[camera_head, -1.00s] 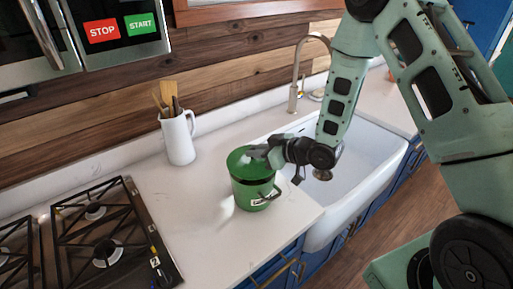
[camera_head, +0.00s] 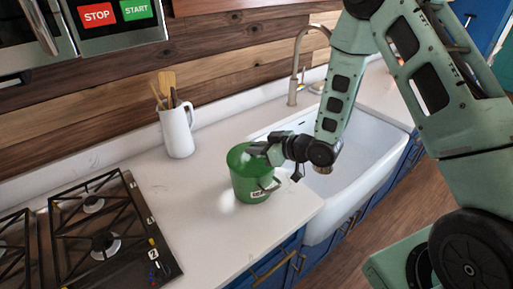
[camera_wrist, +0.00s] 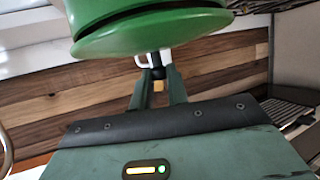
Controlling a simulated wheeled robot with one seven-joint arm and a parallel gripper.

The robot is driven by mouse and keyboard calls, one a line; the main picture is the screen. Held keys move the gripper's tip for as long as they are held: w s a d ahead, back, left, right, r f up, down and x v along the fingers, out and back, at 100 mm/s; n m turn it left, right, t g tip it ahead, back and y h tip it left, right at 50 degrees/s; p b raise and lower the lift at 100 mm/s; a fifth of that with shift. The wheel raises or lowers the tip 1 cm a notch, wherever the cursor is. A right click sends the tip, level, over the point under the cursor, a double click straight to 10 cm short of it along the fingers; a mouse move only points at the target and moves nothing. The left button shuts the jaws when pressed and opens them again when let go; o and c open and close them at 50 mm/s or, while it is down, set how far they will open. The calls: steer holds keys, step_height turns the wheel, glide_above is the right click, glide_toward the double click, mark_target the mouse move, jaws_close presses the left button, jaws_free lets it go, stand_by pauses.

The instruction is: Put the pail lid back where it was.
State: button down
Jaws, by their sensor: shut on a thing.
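The green pail (camera_head: 246,185) stands upright on the white counter, left of the sink. Its green lid (camera_head: 237,154) is over the pail's mouth. My gripper (camera_head: 262,149) comes from the right and is shut on the lid's small handle, at the top of the lid. In the wrist view the lid (camera_wrist: 150,38) shows close up, with a dark gap between it and the pail (camera_wrist: 95,10). I cannot tell whether the lid touches the rim all round. My gripper's fingers (camera_wrist: 158,78) meet at the handle there.
A white jug (camera_head: 177,132) with wooden utensils stands behind the pail to the left. A gas hob (camera_head: 100,235) is at the front left. The white sink (camera_head: 350,165) lies to the right. The counter between hob and pail is clear.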

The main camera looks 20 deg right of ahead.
steer(key=shift+f+b, duration=0.35)
steer(key=shift+f, duration=0.05)
steer(key=c, duration=1.3)
jaws_free()
steer(key=shift+s+d, duration=0.1)
